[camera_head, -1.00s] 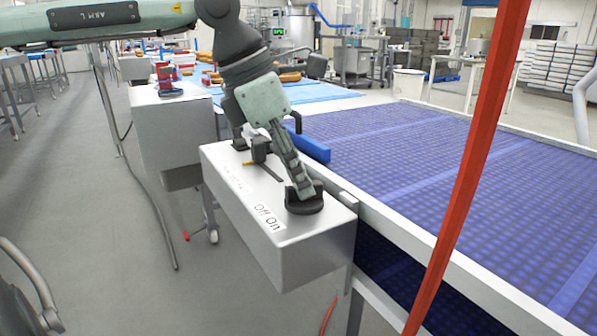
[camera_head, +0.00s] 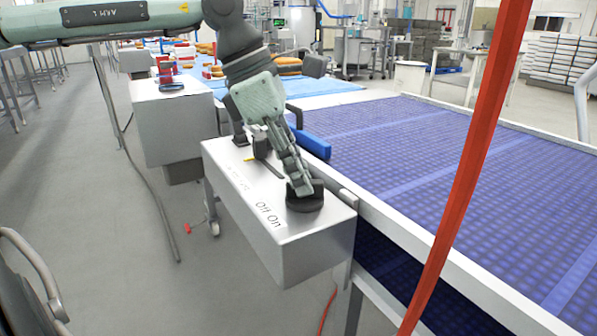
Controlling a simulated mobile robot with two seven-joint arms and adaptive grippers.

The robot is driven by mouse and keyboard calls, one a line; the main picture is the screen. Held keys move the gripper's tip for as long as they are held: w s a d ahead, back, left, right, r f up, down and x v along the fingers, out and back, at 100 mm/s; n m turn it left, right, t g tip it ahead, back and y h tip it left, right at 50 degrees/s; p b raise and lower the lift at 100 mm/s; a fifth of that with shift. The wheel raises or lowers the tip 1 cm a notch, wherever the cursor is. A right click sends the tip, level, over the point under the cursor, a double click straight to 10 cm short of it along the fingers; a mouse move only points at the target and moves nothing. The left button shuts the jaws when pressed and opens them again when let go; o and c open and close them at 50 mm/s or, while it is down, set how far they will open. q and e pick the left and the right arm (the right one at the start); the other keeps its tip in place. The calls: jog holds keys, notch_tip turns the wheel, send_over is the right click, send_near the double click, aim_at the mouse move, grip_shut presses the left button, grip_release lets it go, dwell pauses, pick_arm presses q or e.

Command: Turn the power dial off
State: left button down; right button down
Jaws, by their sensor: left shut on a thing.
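The power dial (camera_head: 305,203) is a round black knob on top of a grey metal control box (camera_head: 290,262), near the box's front right end. A label reading "Off On" (camera_head: 268,215) lies on the box top just left of the dial. My left gripper (camera_head: 303,188) reaches down from above and is shut on the dial's raised grip, its fingers hiding part of it. Which mark the dial points at is hard to tell. My right gripper is not in view.
A lever with a blue handle (camera_head: 313,144) stands behind the dial. A blue conveyor belt (camera_head: 430,150) runs along the right. A red post (camera_head: 470,160) crosses the right foreground. Another grey box (camera_head: 172,125) stands behind at left.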

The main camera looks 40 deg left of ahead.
pick_arm(q)
jog(key=c, duration=1.5)
grip_release()
jog(key=shift+r, duration=0.1)
jog(key=v, duration=1.2)
jog(key=shift+d, duration=0.1)
